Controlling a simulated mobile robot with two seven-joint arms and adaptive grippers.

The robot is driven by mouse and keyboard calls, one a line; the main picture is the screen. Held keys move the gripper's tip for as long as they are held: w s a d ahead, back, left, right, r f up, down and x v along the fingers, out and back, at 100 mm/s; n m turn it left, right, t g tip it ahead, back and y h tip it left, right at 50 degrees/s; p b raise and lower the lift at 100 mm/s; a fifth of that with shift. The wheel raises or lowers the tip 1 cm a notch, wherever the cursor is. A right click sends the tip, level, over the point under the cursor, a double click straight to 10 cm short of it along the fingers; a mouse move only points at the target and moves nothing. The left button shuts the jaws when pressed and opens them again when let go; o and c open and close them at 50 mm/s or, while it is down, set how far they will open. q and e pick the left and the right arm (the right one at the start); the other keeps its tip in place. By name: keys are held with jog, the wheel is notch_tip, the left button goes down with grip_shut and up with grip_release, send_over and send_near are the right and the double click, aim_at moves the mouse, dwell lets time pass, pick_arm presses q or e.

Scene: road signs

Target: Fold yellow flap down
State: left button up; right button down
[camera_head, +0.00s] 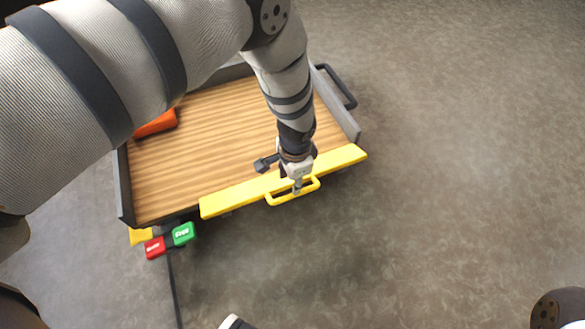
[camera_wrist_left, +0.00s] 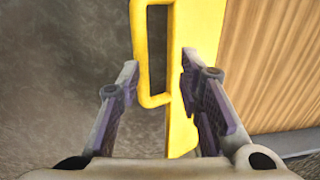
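The yellow flap (camera_head: 230,198) runs along the near edge of a wood-floored tray. A yellow loop handle (camera_head: 293,196) sticks out from its near side. My left gripper (camera_head: 297,187) reaches down over the tray to this handle. In the left wrist view, its two fingers (camera_wrist_left: 162,92) are spread apart. The handle (camera_wrist_left: 152,100) and the edge of the flap (camera_wrist_left: 180,138) show between them, and the right finger overlaps the flap. I cannot tell whether the fingers touch the handle. The flap's exact tilt is hard to judge. My right gripper is not visible.
The tray's wooden floor (camera_head: 205,140) has dark grey side walls and a dark handle (camera_head: 338,87) at the right. An orange object (camera_head: 156,124) lies inside. A green block (camera_head: 183,234) and a red block (camera_head: 155,247) sit below the front left corner. The floor to the right is clear.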

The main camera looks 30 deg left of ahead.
pick_arm(q)
notch_tip(320, 180, up, 12)
jog(key=shift+s+d, duration=0.3)
jog(key=shift+d, duration=0.1)
